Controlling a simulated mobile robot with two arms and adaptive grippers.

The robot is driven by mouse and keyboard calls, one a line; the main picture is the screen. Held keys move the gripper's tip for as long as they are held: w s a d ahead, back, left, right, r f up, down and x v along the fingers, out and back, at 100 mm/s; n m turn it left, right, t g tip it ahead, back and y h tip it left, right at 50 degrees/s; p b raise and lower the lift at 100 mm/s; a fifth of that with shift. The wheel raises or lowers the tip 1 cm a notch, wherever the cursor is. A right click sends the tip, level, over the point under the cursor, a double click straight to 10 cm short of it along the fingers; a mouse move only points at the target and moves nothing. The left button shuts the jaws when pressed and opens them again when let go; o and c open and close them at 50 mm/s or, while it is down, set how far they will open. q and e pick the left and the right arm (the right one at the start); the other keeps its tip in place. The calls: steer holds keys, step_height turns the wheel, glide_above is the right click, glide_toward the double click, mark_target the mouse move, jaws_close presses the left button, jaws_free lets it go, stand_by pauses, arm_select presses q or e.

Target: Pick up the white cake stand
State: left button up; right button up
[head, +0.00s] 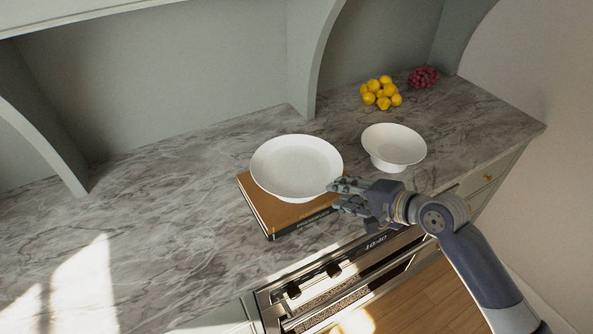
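A wide, shallow white dish (296,166) sits on a brown book on the marble counter; I take it as the white cake stand, though any foot under it is hidden. A smaller, deeper white footed bowl (394,145) stands behind and to the right of it. My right gripper (334,196) reaches in from the right at the dish's lower right rim. Its two fingers are apart, one above the other, pointing left. The upper fingertip overlaps the rim in the picture; I cannot tell whether it touches. My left gripper is not in view.
The brown book (262,213) lies under the dish near the counter's front edge. An oven (335,283) is below it. Yellow fruit (381,94) and red grapes (424,77) lie at the back right. The marble counter (150,210) is clear on the left.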

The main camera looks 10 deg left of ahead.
mark_target(319, 184)
steer(key=p+x, duration=0.1)
steer(key=x, duration=0.1)
steer(key=p+x, duration=0.1)
steer(key=x, duration=0.2)
steer(key=shift+w+r, duration=0.15)
steer(key=shift+w, duration=0.2)
steer(key=shift+w+a+f, duration=0.25)
steer(key=shift+a+f, duration=0.05)
jaws_close()
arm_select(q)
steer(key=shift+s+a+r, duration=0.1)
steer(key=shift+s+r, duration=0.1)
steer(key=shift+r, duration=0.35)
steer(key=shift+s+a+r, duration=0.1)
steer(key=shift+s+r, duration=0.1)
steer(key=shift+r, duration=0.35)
arm_select(e)
steer(key=shift+r, duration=0.25)
